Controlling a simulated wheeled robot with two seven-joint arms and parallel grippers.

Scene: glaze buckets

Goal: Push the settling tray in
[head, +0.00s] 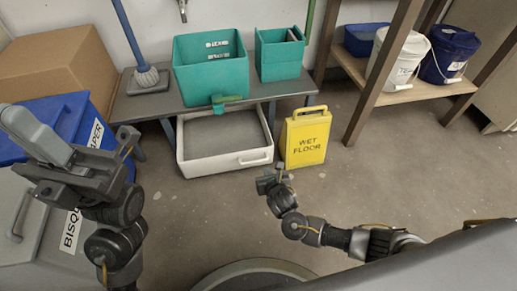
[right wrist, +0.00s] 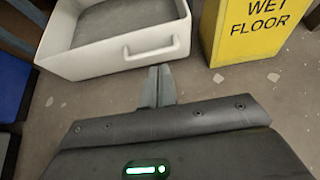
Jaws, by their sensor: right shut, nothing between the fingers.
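The settling tray (head: 200,168) is a white box with a grey inside and a handle on its front right. It sits low under the bench and sticks out toward me. In the right wrist view its front wall (right wrist: 90,64) and handle are just beyond my fingertips. My right gripper (head: 275,181) is shut and empty, in front of the tray's right front corner, with a small gap to it. In the right wrist view the shut fingers (right wrist: 158,80) point at the tray's front. My left gripper (head: 45,150) is at the left, over the bins; its fingers' opening is unclear.
A yellow wet floor sign (head: 305,138) stands close to the tray's right side. The grey bench (head: 150,105) above carries two teal bins (head: 211,68). A blue bin (head: 75,120) and a grey bin (head: 40,240) stand at left. Floor (head: 400,185) at right is clear.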

